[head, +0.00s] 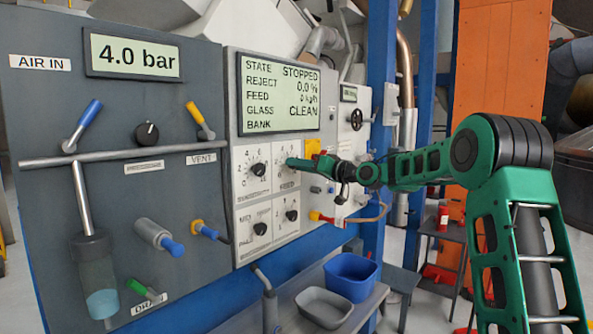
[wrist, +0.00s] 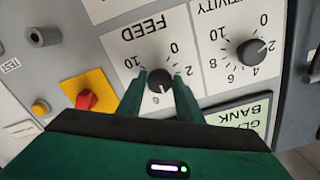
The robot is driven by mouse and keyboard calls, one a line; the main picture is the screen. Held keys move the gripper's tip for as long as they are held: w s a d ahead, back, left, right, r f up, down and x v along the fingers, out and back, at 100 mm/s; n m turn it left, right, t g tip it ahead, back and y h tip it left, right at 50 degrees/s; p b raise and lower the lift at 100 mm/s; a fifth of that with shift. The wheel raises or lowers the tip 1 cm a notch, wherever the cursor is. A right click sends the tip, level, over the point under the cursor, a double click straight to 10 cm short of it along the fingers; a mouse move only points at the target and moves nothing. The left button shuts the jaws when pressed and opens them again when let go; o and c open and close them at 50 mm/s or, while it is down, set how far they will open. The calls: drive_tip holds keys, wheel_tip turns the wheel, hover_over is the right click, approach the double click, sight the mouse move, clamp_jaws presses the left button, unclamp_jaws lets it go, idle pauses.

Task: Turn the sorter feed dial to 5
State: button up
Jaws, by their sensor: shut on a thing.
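The feed dial (wrist: 159,76) is a dark round knob on a white plate marked FEED, with a scale from 0 to 10 that appears upside down in the wrist view. My gripper (wrist: 161,82) is shut on this dial, one green finger on each side. The fingers hide part of the scale, and I cannot tell exactly which number the pointer faces. In the head view my gripper (head: 291,163) reaches the upper right dial of the white panel and largely hides it. The display (head: 281,93) reads STOPPED and shows FEED at what looks like 0 kg/h.
The sensitivity dial (wrist: 251,51) sits beside the feed dial. A red switch on a yellow plate (wrist: 88,98) is on its other side. Two more dials (head: 260,228) are below. A blue bin (head: 350,279) and a grey tray (head: 324,307) stand under the panel.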

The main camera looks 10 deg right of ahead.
drive_tip(key=o, duration=1)
drive_tip(key=shift+o, duration=0.2)
drive_tip(key=v, duration=1)
drive_tip(key=shift+s+d, duration=0.25)
drive_tip(key=shift+f, duration=0.15)
